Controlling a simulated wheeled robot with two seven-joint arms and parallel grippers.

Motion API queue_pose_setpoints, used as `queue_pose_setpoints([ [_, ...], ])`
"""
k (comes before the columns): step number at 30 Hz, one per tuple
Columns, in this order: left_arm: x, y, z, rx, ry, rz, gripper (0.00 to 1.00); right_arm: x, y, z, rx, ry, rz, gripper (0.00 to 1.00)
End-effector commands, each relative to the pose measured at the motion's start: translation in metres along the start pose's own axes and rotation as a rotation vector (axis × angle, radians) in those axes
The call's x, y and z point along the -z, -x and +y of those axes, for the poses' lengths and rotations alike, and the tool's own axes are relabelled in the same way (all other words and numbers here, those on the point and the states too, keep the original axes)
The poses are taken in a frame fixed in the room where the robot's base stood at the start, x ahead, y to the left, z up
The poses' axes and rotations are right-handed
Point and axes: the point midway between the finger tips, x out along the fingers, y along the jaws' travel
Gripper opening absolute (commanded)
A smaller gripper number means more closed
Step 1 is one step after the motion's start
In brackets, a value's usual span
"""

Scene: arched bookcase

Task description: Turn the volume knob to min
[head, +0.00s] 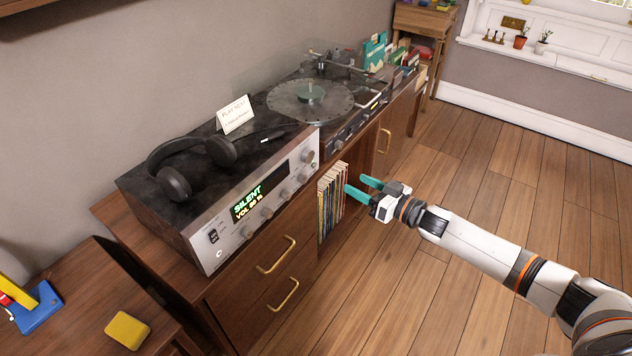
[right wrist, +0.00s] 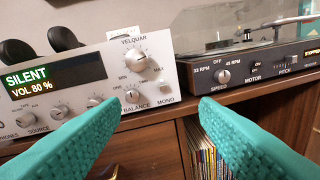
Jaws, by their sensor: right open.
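The silver amplifier (head: 224,228) stands on the wooden cabinet, its display (right wrist: 38,82) reading "SILENT" and "VOL 80 %". The volume knob (head: 308,155) is the large round one at the upper right of its front. In the right wrist view the volume knob (right wrist: 137,60) sits between MIN and MAX labels; its exact pointer angle is hard to read. My right gripper (head: 359,186) is open and empty, in front of the cabinet, to the right of the knob and apart from it. Its teal fingers (right wrist: 152,112) spread below the knob in the wrist view. My left gripper is not in view.
A smaller balance knob (right wrist: 132,96) sits just below. The turntable (head: 310,100) stands right of the amplifier. Records (head: 330,200) fill a shelf below. The floor in front is clear.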

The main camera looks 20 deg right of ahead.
Motion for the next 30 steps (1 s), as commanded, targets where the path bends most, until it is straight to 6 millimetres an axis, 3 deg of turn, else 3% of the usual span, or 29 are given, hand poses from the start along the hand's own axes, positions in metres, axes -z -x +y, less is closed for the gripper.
queue_pose_setpoints([
  [3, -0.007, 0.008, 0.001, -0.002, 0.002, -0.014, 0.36, -0.019, -0.002, 0.015, -0.092, -0.017, -0.032, 0.55],
  [8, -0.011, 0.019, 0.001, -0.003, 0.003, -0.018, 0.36, -0.031, -0.009, 0.024, -0.127, -0.032, -0.043, 0.55],
  [21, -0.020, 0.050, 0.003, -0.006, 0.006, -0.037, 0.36, -0.034, -0.090, 0.034, -0.124, -0.031, -0.043, 0.55],
  [30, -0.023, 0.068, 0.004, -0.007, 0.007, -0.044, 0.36, -0.035, -0.119, 0.036, -0.121, -0.031, -0.040, 0.55],
])
